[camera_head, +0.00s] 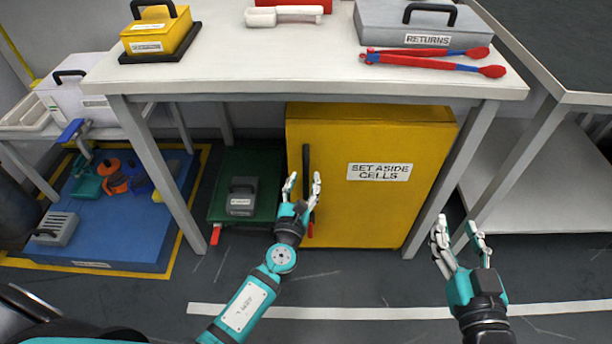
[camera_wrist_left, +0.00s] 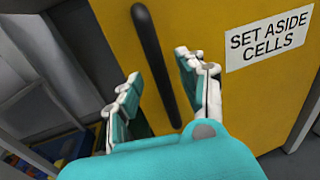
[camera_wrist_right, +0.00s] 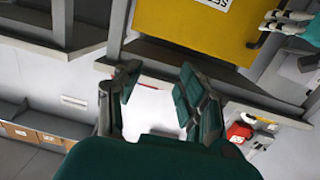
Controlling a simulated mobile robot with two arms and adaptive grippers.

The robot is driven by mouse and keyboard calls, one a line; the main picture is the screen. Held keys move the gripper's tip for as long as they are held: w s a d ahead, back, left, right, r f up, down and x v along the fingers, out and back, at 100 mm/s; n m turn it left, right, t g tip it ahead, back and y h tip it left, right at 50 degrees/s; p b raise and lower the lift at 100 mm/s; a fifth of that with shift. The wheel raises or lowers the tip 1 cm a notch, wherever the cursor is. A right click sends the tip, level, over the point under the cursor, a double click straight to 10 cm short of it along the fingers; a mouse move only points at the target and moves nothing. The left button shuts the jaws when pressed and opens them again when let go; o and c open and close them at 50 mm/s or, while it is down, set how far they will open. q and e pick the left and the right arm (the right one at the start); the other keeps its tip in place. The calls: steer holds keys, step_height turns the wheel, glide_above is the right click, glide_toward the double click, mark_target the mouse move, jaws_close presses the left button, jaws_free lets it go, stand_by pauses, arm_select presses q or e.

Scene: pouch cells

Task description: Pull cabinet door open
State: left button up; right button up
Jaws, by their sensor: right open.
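The yellow cabinet (camera_head: 385,205) stands under the white table. Its door bears a "SET ASIDE CELLS" label and a dark vertical bar handle (camera_head: 306,165) near its left edge. The door looks shut. My left gripper (camera_head: 303,182) is in front of the handle's lower part. In the left wrist view the handle (camera_wrist_left: 158,65) stands between the two spread fingers, which are apart from each other; I cannot tell whether either touches it. My right gripper (camera_head: 460,240) is open and empty, low at the right of the cabinet, away from it.
The white table (camera_head: 290,65) above holds a grey "RETURNS" case (camera_head: 420,22), red-blue tongs (camera_head: 435,64) and a yellow case (camera_head: 155,35). Table legs flank the cabinet. A green cart (camera_head: 262,205) with a grey weight is left of it. Floor in front is clear.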

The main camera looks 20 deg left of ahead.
arm_select(q)
steer(key=shift+w+a, duration=0.1)
steer(key=shift+w, duration=1.2)
jaws_close()
